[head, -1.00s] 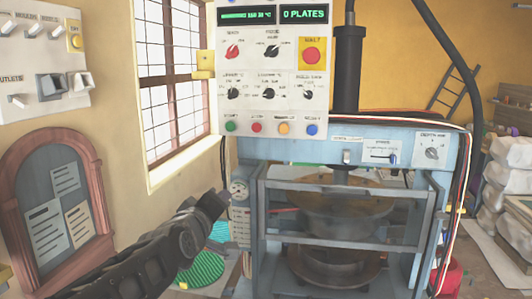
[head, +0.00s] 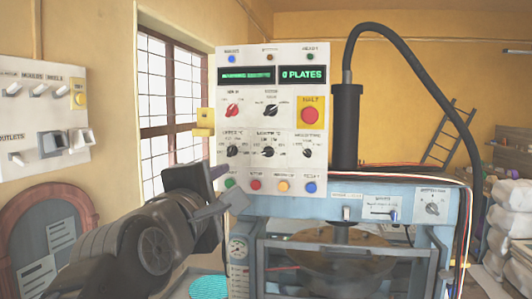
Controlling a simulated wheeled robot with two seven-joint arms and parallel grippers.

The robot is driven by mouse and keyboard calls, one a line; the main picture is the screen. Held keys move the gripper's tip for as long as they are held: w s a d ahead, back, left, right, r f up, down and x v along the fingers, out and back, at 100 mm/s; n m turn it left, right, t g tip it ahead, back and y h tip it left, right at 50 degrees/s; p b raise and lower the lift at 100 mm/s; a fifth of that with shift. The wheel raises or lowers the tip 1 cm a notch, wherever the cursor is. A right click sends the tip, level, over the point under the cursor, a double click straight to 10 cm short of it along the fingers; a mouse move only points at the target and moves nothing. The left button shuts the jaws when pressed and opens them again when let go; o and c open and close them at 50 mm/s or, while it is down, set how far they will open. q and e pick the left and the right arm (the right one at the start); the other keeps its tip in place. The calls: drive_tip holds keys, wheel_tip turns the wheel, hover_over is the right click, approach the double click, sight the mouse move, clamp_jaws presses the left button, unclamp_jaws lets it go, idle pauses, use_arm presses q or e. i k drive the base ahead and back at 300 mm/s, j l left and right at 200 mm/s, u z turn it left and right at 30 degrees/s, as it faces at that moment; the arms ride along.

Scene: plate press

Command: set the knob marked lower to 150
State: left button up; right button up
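The white control panel (head: 222,115) stands upright in the middle of the head view. Its lower row has three black knobs: a left one (head: 232,151), a middle one (head: 267,152) and a right one (head: 307,153). The middle knob's label seems to read LOWER; the scale numbers are too small to read. My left gripper (head: 229,187) is at the panel's lower left corner, below the left knob, and touches no knob that I can see. Its two fingers look apart, with nothing between them. My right gripper is out of view.
Above the knobs are a red knob (head: 232,110), a black mode knob (head: 270,110) and a red HALT button (head: 310,115). Coloured buttons line the panel's bottom edge, the green one (head: 229,183) close to my gripper. The blue press frame (head: 345,195) stands below right.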

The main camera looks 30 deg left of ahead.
sight(268, 151)
drive_tip(key=i+j, duration=0.25)
drive_tip(key=i, duration=0.2)
drive_tip(key=i+j, duration=0.2)
drive_tip(key=i, duration=0.2)
